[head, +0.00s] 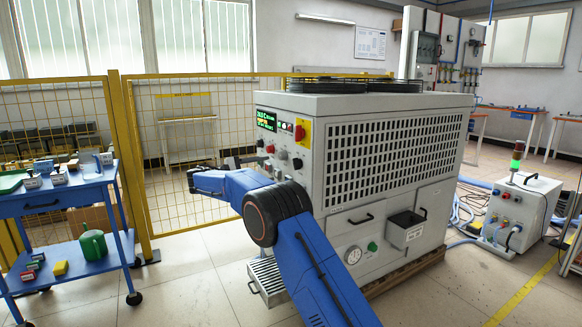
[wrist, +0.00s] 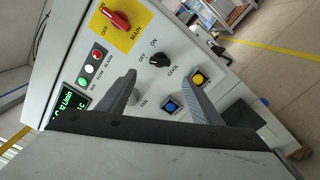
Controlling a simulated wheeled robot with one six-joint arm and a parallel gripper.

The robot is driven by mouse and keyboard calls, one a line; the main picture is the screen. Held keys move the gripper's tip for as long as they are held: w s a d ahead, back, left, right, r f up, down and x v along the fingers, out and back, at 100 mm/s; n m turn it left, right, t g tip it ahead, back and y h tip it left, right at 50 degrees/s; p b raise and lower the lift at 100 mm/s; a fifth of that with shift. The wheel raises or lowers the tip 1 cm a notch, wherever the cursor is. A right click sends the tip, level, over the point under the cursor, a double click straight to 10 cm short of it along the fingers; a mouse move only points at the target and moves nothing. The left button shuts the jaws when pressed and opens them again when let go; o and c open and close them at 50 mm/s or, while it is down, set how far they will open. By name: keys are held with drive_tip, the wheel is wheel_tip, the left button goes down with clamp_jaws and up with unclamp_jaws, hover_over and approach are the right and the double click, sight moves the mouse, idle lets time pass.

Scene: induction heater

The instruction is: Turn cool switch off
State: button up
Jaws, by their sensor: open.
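The cool switch (wrist: 159,60) is a black rotary knob on the grey control panel in the wrist view, with OFF printed to its left and ON above it. Its exact pointing direction is too small to tell. My gripper (wrist: 160,80) is open and empty. Its two grey fingers reach toward the panel, and the cool switch shows between and just past their tips, apparently untouched. In the head view my gripper (head: 193,181) is in front of the heater's (head: 395,150) panel side, left of the cabinet.
The red main switch (wrist: 118,20) on its yellow plate is close to the cool switch. A blue cart (head: 75,190) stands left, before a yellow mesh fence (head: 185,150).

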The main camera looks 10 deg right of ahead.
sight(294, 165)
drive_tip(key=x, duration=1.2)
drive_tip(key=shift+w+d, duration=0.1)
drive_tip(key=shift+d, duration=0.2)
drive_tip(key=c, duration=1.1)
drive_tip(key=shift+o, duration=0.2)
drive_tip(key=shift+f, duration=0.1)
drive_tip(key=shift+m, duration=2)
